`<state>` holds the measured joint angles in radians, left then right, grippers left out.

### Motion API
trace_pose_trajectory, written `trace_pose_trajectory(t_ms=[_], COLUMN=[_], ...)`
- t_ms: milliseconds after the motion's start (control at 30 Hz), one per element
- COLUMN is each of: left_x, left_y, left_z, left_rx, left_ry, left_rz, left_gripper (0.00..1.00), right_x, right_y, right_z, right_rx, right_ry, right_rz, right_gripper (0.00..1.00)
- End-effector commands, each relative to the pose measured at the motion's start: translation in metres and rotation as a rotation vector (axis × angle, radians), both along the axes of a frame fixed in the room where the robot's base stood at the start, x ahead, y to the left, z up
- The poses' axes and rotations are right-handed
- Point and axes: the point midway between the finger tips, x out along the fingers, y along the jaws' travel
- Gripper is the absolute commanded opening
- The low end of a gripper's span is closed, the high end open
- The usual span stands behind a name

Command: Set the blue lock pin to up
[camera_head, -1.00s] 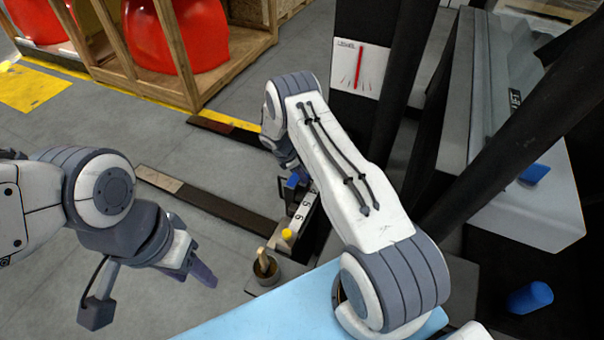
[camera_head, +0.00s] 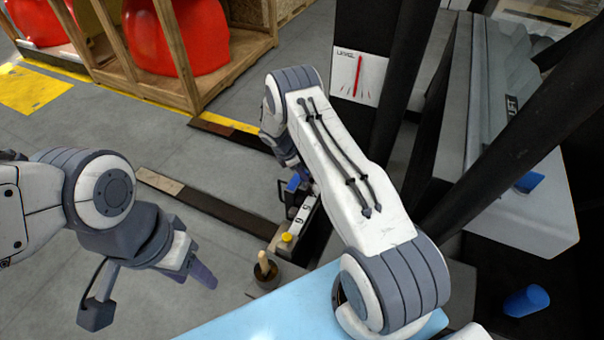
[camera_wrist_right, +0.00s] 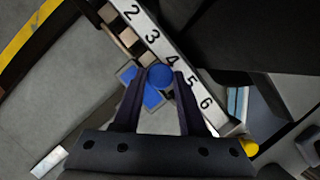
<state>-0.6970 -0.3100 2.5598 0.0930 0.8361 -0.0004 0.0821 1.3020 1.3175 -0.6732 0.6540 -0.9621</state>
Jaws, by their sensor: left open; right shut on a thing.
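A round blue pin (camera_wrist_right: 160,77) sits between the fingertips of my right gripper (camera_wrist_right: 158,80), beside a numbered white strip (camera_wrist_right: 168,62) near the 4 and 5. My right gripper is shut on it. A flat blue piece (camera_wrist_right: 151,97) lies partly under the fingers. In the head view, blue parts (camera_head: 293,183) show beside the strip (camera_head: 302,214), but my right forearm and wrist hide most of the grip. My left gripper (camera_head: 196,268) is open and empty over the floor at left. I cannot tell the pin's exact setting.
A yellow knob (camera_head: 287,238) ends the strip. A pot with a brush (camera_head: 265,270) stands near it. A level gauge (camera_head: 358,74) with a red needle is on the dark post. Crates with red nosecones (camera_head: 188,35) stand behind.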

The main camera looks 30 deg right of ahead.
Motion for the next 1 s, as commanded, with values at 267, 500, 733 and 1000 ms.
trace_pose_trajectory(t_ms=[267,500,733,1000], left_x=[0.0,0.0,0.0,0.0], left_y=[0.0,0.0,0.0,0.0], left_z=[0.0,0.0,-0.001,-0.003], left_rx=[0.0,0.0,0.0,0.0], left_ry=[0.0,0.0,0.0,0.0], left_rz=[0.0,0.0,0.0,0.0], left_gripper=[0.5,0.5,0.5,0.5], right_x=[0.002,0.001,0.003,0.006], right_y=[-0.001,-0.001,0.005,0.026], right_z=[0.004,0.002,0.018,0.067], right_rx=[-0.005,-0.004,-0.004,-0.004], right_ry=[-0.002,0.0,-0.003,-0.004], right_rz=[0.0,0.0,0.002,0.002], right_gripper=[0.71,0.71,0.71,0.71])
